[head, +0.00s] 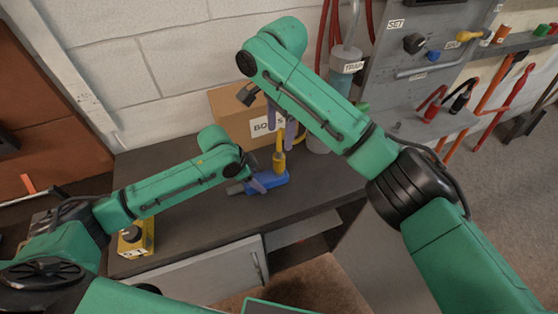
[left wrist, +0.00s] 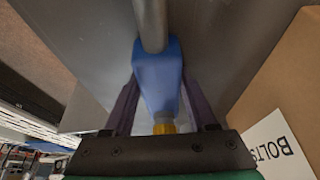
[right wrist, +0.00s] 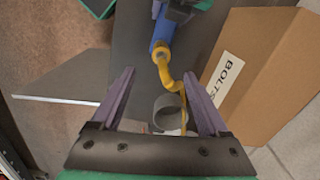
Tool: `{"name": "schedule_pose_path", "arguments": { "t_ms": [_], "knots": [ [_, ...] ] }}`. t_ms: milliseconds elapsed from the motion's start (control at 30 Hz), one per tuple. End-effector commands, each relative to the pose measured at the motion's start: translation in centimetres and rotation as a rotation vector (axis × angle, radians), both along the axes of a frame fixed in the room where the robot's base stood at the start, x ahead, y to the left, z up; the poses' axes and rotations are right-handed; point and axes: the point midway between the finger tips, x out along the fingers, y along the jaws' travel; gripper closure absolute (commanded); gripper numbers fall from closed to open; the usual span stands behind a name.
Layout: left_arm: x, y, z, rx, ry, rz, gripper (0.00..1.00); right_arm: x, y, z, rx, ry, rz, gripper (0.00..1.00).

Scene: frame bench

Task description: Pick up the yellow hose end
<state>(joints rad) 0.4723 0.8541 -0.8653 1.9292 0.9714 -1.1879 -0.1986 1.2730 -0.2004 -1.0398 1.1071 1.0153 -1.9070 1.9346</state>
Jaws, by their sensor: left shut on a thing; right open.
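The yellow hose end (head: 279,160) stands at the right end of a blue tool body (head: 268,182) with a grey nozzle, over the dark bench. In the right wrist view the yellow hose (right wrist: 163,68) bends away from the blue part and runs toward the space between my right fingers. My left gripper (head: 257,184) is shut on the blue body, which also fills the space between its fingers in the left wrist view (left wrist: 158,78). My right gripper (head: 281,128) is open and empty above the hose, fingers pointing down. Part of the hose is hidden behind it.
A cardboard box marked BOLTS (head: 232,108) stands behind the grippers. A grey hollow cylinder (right wrist: 168,112) is close to the hose. A yellow box (head: 137,239) sits at the bench's left end. A tool panel (head: 405,75) is at right. The bench front (head: 195,225) is clear.

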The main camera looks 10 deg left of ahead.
Motion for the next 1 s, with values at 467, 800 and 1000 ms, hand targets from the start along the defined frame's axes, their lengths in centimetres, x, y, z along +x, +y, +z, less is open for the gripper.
{"name": "schedule_pose_path", "arguments": {
  "t_ms": [467,800,1000],
  "knots": [
    [0.0,-0.1,0.1,-0.002,-0.002,-0.001,1.00,-0.1,0.0,-8.4,-0.023,0.008,-0.002,0.22],
    [0.0,-0.1,0.1,-0.002,-0.002,-0.001,1.00,0.2,0.3,-12.3,-0.020,0.007,-0.002,0.22],
    [0.0,-0.1,0.1,-0.002,-0.003,-0.001,1.00,0.2,0.3,-12.3,-0.020,0.007,-0.002,0.60]
  ]
}}
